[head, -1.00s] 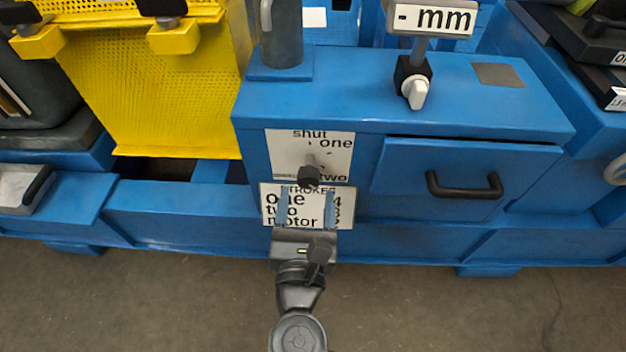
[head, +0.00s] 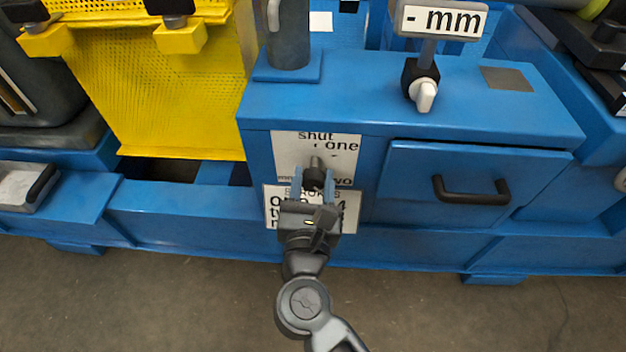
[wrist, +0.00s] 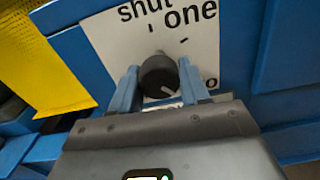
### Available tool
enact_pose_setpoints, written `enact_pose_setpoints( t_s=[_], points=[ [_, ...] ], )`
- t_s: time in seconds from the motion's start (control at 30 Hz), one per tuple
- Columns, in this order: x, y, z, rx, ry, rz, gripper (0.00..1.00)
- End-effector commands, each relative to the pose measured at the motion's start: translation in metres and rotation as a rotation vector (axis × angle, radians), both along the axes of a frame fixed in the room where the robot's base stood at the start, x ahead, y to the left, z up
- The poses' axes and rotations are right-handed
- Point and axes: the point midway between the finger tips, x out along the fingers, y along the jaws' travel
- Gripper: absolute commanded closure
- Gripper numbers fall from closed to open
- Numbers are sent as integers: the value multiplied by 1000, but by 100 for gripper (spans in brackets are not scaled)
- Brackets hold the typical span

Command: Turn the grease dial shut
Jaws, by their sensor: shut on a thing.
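The grease dial is a dark round knob (head: 314,178) on a white plate (head: 290,152) on the blue cabinet's front. The plate reads "shut" at the top, "one" at the upper right and "two" at the lower right, partly hidden. In the wrist view the knob (wrist: 159,75) shows a pale line near its lower edge, slanting towards the lower right, away from "shut". My gripper (head: 314,180) comes from below, with its blue fingers on either side of the knob. It is shut on the knob, also in the wrist view (wrist: 158,80).
A "STROKES" label (head: 350,212) sits just below, partly covered by my gripper. A drawer with a black handle (head: 472,190) is to the right. A yellow mesh guard (head: 170,100) stands to the left. A "- mm" sign (head: 442,20) stands above.

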Motion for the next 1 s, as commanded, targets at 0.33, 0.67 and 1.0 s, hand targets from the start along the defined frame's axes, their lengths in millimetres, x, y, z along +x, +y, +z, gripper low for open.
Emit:
enact_pose_setpoints(
  t_s=[0.33, 0.67, 1.0],
  points=[
    [0, 0, 0, -1, 0, 0, 85],
    [0, 0, 3, -74, 3, 0, 85],
    [0, -2, 5, -338, 14, -1, 85]
  ],
)
